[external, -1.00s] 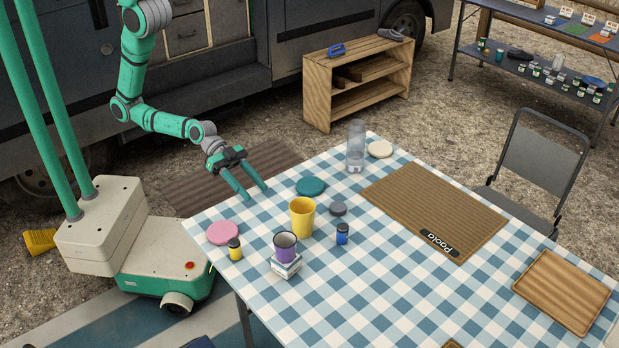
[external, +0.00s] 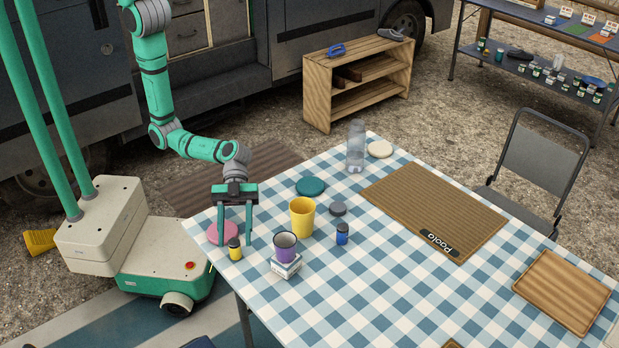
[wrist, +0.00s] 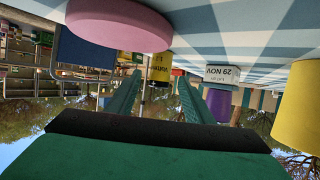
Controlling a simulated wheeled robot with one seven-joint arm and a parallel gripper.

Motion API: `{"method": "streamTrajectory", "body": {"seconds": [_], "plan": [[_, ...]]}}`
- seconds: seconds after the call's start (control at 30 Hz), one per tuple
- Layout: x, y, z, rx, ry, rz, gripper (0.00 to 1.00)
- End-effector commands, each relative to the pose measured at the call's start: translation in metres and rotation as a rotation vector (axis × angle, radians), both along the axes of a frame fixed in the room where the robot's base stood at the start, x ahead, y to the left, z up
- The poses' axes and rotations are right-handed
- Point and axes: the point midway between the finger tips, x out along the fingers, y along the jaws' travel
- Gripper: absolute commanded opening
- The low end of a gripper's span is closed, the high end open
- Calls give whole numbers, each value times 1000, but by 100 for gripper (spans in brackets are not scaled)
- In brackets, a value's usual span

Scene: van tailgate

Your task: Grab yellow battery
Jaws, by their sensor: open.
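The yellow battery (external: 235,253), a small upright cylinder with a dark top, stands on the checked tablecloth near the table's left corner. My gripper (external: 235,242) is open, its two fingers pointing down close to the battery, apparently one to each side in the picture. In the wrist view, which looks upside down, the battery (wrist: 160,69) shows between and beyond the fingertips (wrist: 158,80). I cannot tell whether the fingers reach around it. Nothing is held.
A pink disc (external: 214,233) lies just left of the battery. The tablecloth front is clear.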

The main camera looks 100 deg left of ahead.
Motion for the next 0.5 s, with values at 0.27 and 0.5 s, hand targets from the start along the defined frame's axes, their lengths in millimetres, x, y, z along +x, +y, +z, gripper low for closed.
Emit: {"method": "streamTrajectory", "body": {"seconds": [0.27,0.5], "plan": [[3,-20,-7,0,1,0,47],[7,-51,-14,0,0,0,47]]}}
